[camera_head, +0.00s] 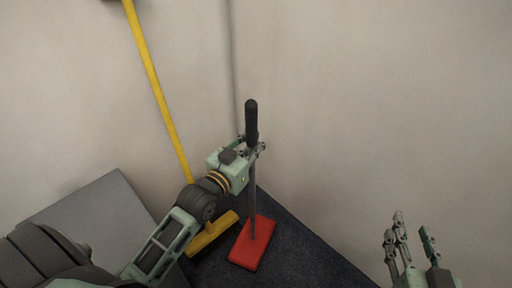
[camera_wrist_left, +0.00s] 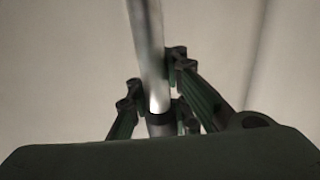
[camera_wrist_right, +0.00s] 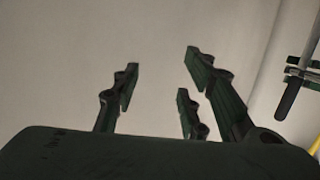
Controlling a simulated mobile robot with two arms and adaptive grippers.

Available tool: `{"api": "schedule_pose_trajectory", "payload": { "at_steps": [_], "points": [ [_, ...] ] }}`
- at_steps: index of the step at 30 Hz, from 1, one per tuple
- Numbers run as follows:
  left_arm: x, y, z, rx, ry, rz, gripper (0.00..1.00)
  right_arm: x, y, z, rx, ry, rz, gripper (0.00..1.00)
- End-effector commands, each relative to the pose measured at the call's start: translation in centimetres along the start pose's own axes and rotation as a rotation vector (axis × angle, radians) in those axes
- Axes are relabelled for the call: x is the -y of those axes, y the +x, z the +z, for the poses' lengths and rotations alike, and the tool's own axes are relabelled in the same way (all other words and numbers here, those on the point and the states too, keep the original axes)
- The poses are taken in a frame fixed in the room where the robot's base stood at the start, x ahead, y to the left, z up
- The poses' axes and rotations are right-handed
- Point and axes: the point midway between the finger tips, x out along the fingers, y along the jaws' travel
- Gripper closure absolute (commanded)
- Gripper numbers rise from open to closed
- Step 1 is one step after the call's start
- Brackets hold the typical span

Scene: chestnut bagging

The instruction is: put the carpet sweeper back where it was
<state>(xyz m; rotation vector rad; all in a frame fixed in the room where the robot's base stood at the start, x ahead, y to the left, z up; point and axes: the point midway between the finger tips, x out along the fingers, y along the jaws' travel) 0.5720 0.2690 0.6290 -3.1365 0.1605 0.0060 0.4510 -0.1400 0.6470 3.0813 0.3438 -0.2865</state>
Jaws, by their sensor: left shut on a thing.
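The carpet sweeper has a red flat head (camera_head: 252,244), a thin grey pole and a black grip (camera_head: 251,122). It stands upright in the corner, its head at the dark floor. My left gripper (camera_head: 254,149) is shut on the pole just below the black grip. In the left wrist view the fingers (camera_wrist_left: 155,100) close around the pale metal pole (camera_wrist_left: 148,50). My right gripper (camera_head: 412,236) is open and empty at the lower right, apart from the sweeper. In the right wrist view its fingers (camera_wrist_right: 165,85) are spread, and the sweeper's black grip (camera_wrist_right: 288,98) shows at the right edge.
A yellow broom (camera_head: 157,85) leans in the corner left of the sweeper, its yellow head (camera_head: 212,235) beside the red one. A grey box-like surface (camera_head: 95,212) is at the left. Walls meet behind the sweeper. Dark floor (camera_head: 310,262) is clear to its right.

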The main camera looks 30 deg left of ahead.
Motion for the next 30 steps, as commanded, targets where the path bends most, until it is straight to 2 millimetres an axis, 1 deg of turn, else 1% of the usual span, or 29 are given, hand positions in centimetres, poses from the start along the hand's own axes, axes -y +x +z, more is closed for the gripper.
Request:
{"api": "schedule_pose_trajectory", "payload": {
  "at_steps": [4, 6, 9, 21, 22, 30],
  "points": [
    [0.0, 0.0, 0.8, -0.01, 0.0, 0.0, 1.0, 0.3, 0.2, -2.3, -0.119, 0.002, -0.007, 0.6],
    [0.0, 0.0, 1.0, -0.011, 0.001, 0.0, 1.0, 0.5, 0.2, -3.1, -0.155, 0.002, -0.01, 0.6],
    [0.0, 0.0, 1.1, -0.012, 0.001, 0.0, 1.0, 0.5, 0.1, -3.7, -0.183, 0.003, -0.011, 0.6],
    [0.0, 0.0, 1.4, -0.011, 0.001, 0.0, 1.0, 0.5, 0.1, -4.0, -0.195, 0.003, -0.012, 0.6],
    [0.0, 0.0, 1.9, 0.0, 0.0, 0.0, 0.93, 0.6, 0.1, -4.0, -0.198, 0.003, -0.012, 0.6],
    [0.0, 0.0, 1.8, 0.0, 0.001, 0.0, 0.7, 0.6, 0.1, -4.1, -0.198, 0.003, -0.012, 0.6]
  ]
}}
